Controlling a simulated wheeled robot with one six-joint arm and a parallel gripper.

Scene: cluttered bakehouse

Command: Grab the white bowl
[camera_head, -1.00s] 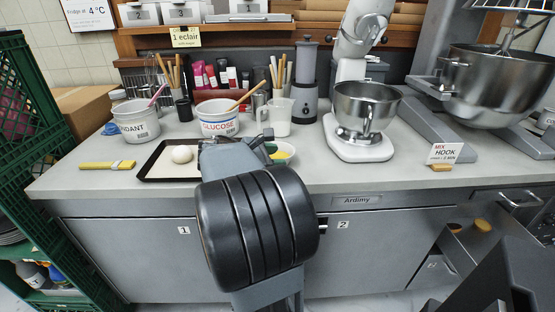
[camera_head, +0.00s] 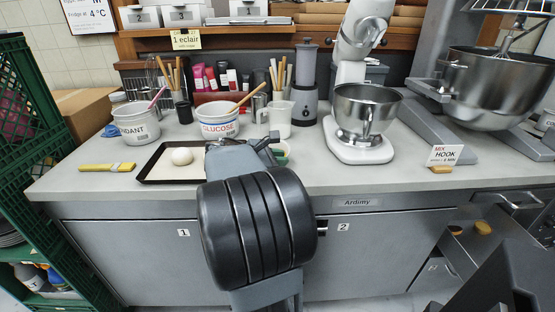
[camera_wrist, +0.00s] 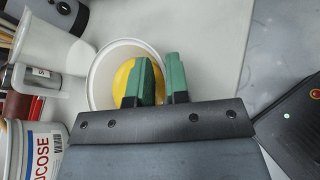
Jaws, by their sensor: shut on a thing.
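The white bowl (camera_wrist: 101,75) shows in the wrist view with a yellow mass (camera_wrist: 123,79) inside it. My gripper (camera_wrist: 161,62) has green-padded fingers at the bowl's right side. One finger is inside the bowl over the yellow mass, the other is outside, and the wall between them is gripped. The lower part of the bowl is hidden by my gripper. In the head view my arm hides most of the bowl. I cannot tell whether the bowl is clear of the counter.
The glucose tub (camera_head: 218,122) and a white jug (camera_head: 279,120) stand close behind. A dark tray (camera_head: 158,177) with a white ball (camera_head: 182,156) lies at left. A stand mixer (camera_head: 360,145) stands at right.

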